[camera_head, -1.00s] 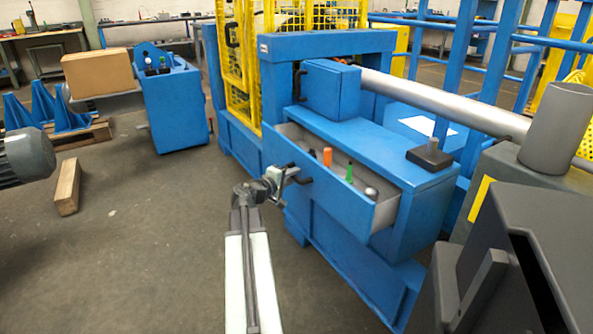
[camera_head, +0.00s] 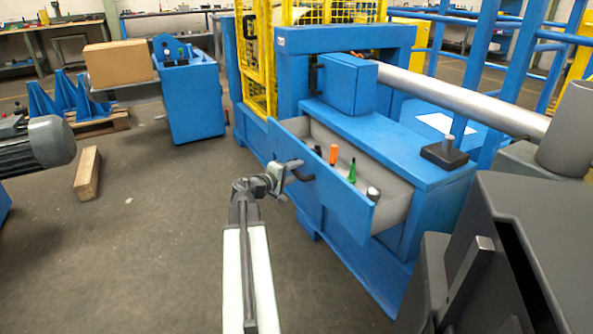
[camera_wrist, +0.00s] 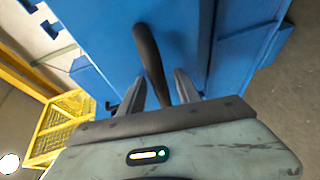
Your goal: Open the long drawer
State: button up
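The long drawer (camera_head: 325,180) is a blue drawer with a grey inside, standing partly pulled out of the blue cabinet (camera_head: 420,152). Its dark bar handle (camera_head: 298,173) is on the front face; in the wrist view the handle (camera_wrist: 150,55) runs between my two fingers. My gripper (camera_head: 282,175) reaches the drawer front from the lower left, at the handle. The exact contact at the fingertips is hard to see.
Inside the drawer stand an orange item (camera_head: 333,154), a green item (camera_head: 352,172) and a grey-topped item (camera_head: 373,193). A small blue box (camera_head: 347,85) and a long metal pipe (camera_head: 450,95) are above. Open floor (camera_head: 150,260) lies left of my arm.

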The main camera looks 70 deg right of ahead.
jog(key=p+v, duration=0.1)
jog(key=v, duration=0.6)
jog(key=shift+w+a, duration=0.15)
jog(key=shift+a, duration=0.2)
jog(key=shift+r, duration=0.1)
